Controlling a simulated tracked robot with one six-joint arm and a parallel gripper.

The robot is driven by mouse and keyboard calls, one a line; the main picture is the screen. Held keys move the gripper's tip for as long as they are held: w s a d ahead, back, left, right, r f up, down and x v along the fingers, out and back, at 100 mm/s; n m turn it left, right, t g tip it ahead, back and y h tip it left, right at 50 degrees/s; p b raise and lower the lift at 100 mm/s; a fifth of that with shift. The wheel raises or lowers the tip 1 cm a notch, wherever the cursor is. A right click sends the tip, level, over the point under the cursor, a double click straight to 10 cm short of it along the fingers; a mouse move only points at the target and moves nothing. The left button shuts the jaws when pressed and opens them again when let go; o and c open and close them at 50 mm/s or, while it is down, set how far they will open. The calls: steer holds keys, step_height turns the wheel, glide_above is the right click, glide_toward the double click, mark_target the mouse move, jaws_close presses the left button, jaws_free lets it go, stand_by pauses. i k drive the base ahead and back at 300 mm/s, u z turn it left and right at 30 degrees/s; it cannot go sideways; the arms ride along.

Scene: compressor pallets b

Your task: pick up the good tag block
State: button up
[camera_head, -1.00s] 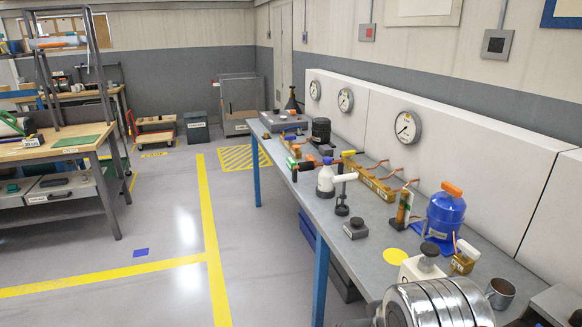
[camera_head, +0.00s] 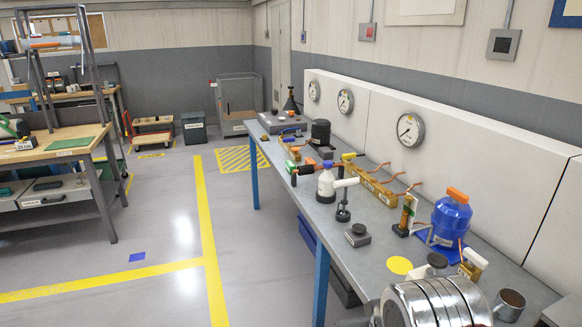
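I cannot tell for sure which object is the good tag block. A small upright piece with a green and white tag (camera_head: 408,213) stands on a dark base on the long grey bench, left of the blue tank. A small brass block with a white top (camera_head: 471,264) stands in front of the tank. No lettering on either is readable. A ribbed silver cylinder, apparently part of my arm, fills the bottom right foreground. My gripper's fingers do not show.
The grey bench (camera_head: 345,262) also holds a blue tank (camera_head: 450,219), a white bottle (camera_head: 326,184), a dark knobbed block (camera_head: 358,235), copper pipework (camera_head: 375,188) and a metal cup (camera_head: 508,305). A yellow disc (camera_head: 399,265) lies flat.

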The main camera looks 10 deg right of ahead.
mark_target(290, 166)
steer(key=u, duration=0.25)
steer(key=i, duration=1.4)
steer(key=u, duration=0.7)
steer(key=i, duration=2.1)
steer(key=u, duration=0.25)
